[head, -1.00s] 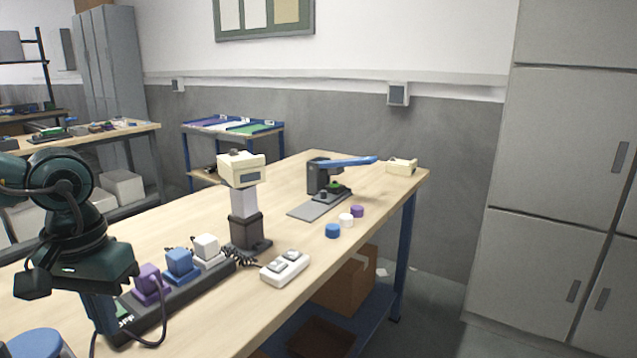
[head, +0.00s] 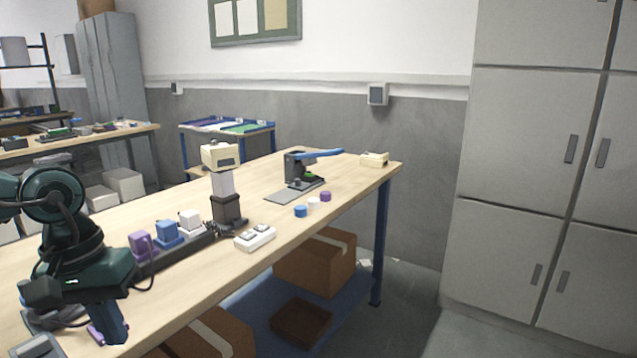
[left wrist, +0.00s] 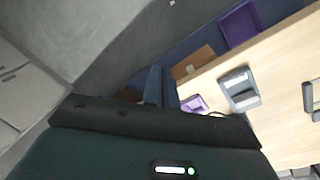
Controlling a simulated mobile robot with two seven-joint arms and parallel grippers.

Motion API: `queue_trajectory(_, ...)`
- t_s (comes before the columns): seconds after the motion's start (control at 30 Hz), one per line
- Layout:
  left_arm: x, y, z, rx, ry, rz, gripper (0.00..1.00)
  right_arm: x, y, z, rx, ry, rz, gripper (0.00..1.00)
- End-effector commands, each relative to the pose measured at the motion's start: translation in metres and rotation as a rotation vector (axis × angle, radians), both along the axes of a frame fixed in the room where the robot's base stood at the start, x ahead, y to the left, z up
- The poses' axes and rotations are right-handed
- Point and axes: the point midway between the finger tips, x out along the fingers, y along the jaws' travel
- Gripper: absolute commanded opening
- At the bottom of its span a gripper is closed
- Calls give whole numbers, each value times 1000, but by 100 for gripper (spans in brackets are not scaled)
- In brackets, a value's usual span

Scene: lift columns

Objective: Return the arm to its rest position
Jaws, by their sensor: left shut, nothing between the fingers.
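My left gripper (head: 108,325) shows at the lower left of the head view, pointing down in front of the workbench's near edge. Its fingers are shut with nothing between them. In the left wrist view the shut fingers (left wrist: 161,88) show at the middle, with the bench top to their right. My right gripper is in neither view. The lift column (head: 225,185), with a cream head and dark base, stands upright on the workbench (head: 120,218), apart from my gripper.
A power strip with purple, blue and white plugs (head: 165,238) lies near my arm. A white two-button pendant (head: 255,238), several coloured caps (head: 301,211) and a blue-handled press (head: 300,170) stand further along. Cardboard boxes (head: 315,262) sit below. Grey cabinets (head: 520,160) stand at right.

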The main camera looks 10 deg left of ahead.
Motion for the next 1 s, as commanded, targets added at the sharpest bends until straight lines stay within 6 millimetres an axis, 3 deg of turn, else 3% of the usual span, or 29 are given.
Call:
queue_trajectory(0.23, -3, -22, -20, -442, 113, 520, 0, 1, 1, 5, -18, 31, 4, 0)
queue_trajectory(0.37, 1, -35, -27, -729, 265, 897, 0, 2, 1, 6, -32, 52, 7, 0)
queue_trajectory(0.57, 12, -43, -39, -1221, 727, 1611, 0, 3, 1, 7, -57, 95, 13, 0)
queue_trajectory(0.77, 14, -38, -74, -1593, 1462, 2261, 0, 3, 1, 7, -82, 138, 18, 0)
queue_trajectory(0.8, 11, -39, -85, 1462, -1468, -2111, 0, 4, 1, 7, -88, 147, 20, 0)
queue_trajectory(0.9, 0, -46, -115, 1116, -1426, -1693, 0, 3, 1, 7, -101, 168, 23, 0)
queue_trajectory(1.0, -18, -66, -146, 784, -1345, -1284, 0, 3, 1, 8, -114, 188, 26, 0)
